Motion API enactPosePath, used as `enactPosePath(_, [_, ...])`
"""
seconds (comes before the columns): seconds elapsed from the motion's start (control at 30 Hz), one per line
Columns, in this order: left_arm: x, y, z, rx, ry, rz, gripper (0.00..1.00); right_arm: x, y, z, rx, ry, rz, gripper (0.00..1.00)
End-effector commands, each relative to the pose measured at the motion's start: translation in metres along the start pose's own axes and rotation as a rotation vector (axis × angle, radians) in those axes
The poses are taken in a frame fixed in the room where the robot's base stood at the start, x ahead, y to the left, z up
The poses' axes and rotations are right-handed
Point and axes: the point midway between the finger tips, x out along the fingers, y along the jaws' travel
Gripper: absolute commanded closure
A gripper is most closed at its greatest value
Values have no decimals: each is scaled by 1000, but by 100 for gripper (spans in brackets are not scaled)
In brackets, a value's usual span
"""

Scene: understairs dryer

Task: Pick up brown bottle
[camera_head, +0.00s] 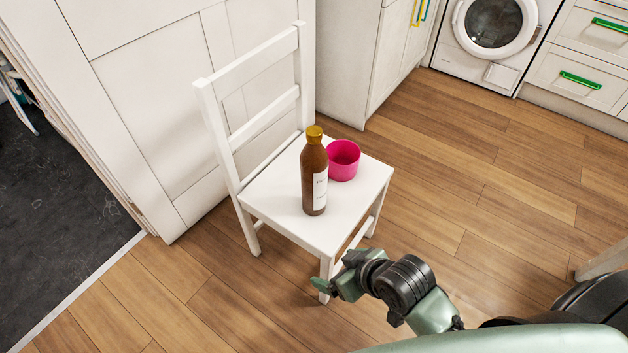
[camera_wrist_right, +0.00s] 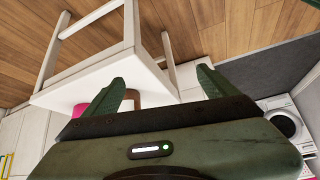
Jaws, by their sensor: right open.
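The brown bottle (camera_head: 314,178) stands upright on the seat of a white chair, with a yellow cap and a white label. My right gripper (camera_head: 340,276) is in front of the chair's front leg, below and to the right of the bottle and apart from it. It is open and empty. In the right wrist view the gripper (camera_wrist_right: 160,90) shows its two green fingers spread. A brown patch, likely the bottle (camera_wrist_right: 132,96), shows beside the left finger, mostly hidden. My left gripper is not in view.
A pink bowl (camera_head: 343,160) sits close behind the bottle, to its right. The white chair (camera_head: 272,203) has its backrest on the left, near a white panelled wall (camera_head: 150,100). A washing machine (camera_head: 494,30) stands at the back. The wooden floor right of the chair is clear.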

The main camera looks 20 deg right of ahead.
Motion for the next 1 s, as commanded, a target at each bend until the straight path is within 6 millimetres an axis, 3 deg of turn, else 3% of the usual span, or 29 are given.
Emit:
enactPosePath(0.27, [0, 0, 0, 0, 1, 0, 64, 24, -10, -56, -86, 250, -105, 12])
enactPosePath(0.4, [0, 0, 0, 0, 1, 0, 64, 36, -3, -85, -107, 402, -147, 12])
enactPosePath(0.47, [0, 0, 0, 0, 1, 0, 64, 40, 7, -99, -111, 482, -158, 12])
enactPosePath(0.6, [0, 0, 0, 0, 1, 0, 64, 41, 49, -128, -95, 673, -141, 12])
enactPosePath(0.8, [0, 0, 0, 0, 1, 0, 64, 30, 101, -150, -71, 835, -81, 12])
enactPosePath(1.0, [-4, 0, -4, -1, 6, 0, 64, 31, 117, -164, -61, 888, -57, 12])
